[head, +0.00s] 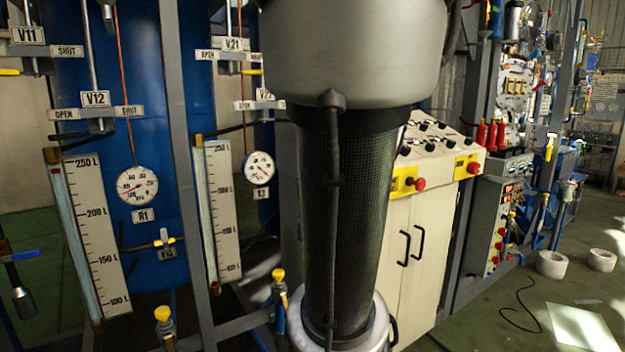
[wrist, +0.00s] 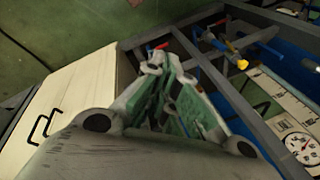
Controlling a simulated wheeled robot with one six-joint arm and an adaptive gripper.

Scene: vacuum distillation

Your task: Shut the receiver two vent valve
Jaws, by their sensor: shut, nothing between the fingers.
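The second blue receiver (head: 262,140) stands left of my arm in the head view, with a level scale (head: 222,205) and a round gauge (head: 259,168). Above it is a plate marked V21 (head: 233,44), with OPEN and SHUT plates beside it. A lower valve plate (head: 264,94) is partly hidden by my arm, and its label cannot be fully read. Which of these is the vent valve, and its handle position, cannot be told. My gripper (wrist: 160,64) is shut and empty in the wrist view, pointing toward a grey frame, apart from the valves. It is hidden in the head view.
The first receiver (head: 140,130) has valves marked V11 (head: 27,35) and V12 (head: 95,98). Grey frame posts (head: 178,120) stand before the receivers. Yellow-topped valves (head: 163,314) sit low in front. A white cabinet (head: 408,260) stands right.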

